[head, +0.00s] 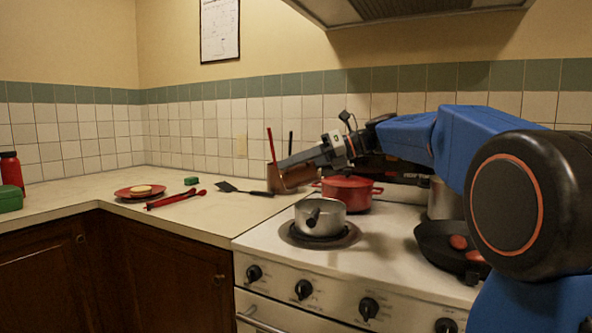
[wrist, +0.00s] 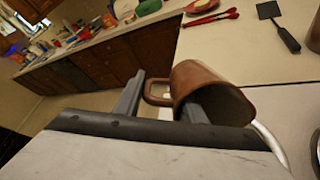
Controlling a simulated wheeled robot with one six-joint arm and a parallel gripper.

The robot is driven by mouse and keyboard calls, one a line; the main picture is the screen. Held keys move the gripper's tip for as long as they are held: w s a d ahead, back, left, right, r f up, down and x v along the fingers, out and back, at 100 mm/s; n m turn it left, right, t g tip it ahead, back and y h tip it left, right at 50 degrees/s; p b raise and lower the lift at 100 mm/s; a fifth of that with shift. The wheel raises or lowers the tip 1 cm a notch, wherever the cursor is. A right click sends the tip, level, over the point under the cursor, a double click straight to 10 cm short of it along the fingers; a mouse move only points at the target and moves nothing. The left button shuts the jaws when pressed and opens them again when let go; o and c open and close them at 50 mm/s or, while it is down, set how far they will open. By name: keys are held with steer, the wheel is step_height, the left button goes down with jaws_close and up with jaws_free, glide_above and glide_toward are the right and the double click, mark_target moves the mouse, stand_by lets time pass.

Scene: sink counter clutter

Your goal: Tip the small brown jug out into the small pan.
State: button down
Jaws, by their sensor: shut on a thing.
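The small brown jug (wrist: 210,90) is in my gripper (wrist: 160,105), tilted with its dark mouth toward the lower right of the wrist view. The fingers are at its handle and near wall. Its contents cannot be made out. In the head view my gripper (head: 298,160) is raised above the back left of the stove, and brown shapes there partly overlap it. The small pan (head: 320,219), a silver saucepan with a dark handle, sits on the front left burner, below and slightly right of the gripper. The jug is apart from it.
A red pot (head: 347,193) stands behind the pan. A black skillet (head: 440,245) with reddish pieces is at right. A black spatula (head: 240,188), red tongs (head: 175,199) and a red plate (head: 128,193) lie on the left counter. Upright utensils rise behind the gripper.

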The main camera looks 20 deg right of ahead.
steer(key=g+h, duration=0.1)
steer(key=h, duration=0.3)
steer(key=a+g+h, duration=0.1)
steer(key=h, duration=0.1)
steer(key=shift+w+a+f+g, duration=0.1)
steer(key=shift+w+f+g, duration=0.2)
steer(key=shift+f, duration=0.1)
steer(key=shift+s+d+f+g+h, duration=0.15)
steer(key=shift+d+f+g+h, duration=0.25)
steer(key=shift+f+h, duration=0.55)
steer(key=shift+s+d+f+g+h, duration=0.2)
steer(key=shift+f+g+h, duration=0.25)
steer(key=shift+h, duration=0.95)
steer(key=shift+s+d+f+g+h, duration=0.1)
steer(key=shift+d+f+g+h, duration=0.45)
steer(key=shift+h, duration=0.6)
steer(key=shift+a+f, duration=0.1)
steer(key=shift+a, duration=0.1)
